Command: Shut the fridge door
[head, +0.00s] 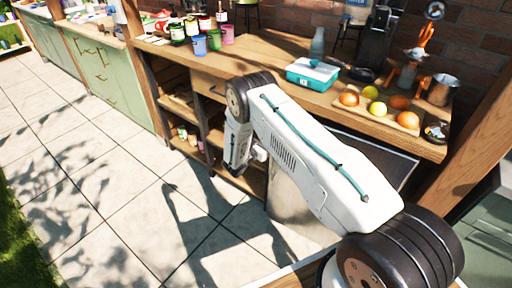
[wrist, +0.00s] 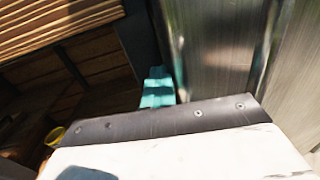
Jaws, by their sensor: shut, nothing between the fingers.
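The fridge, with a brushed-metal front (head: 288,207), stands under the wooden counter in the head view, partly hidden behind my arm. In the wrist view a metal panel (wrist: 207,50) of it fills the upper right, with a bright vertical edge beside another metal surface. How far the door stands open cannot be told. My gripper (wrist: 158,85) shows as teal fingers, shut and empty, close to the left side of the metal panel. Whether they touch it cannot be told. In the head view the fingers are hidden behind my arm.
The wooden counter (head: 262,85) holds a teal box (head: 312,74), fruit on a board (head: 366,112), a metal pot (head: 438,89) and several jars. Open wooden shelves (head: 178,105) lie left of the fridge. The tiled floor (head: 110,190) in front is clear.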

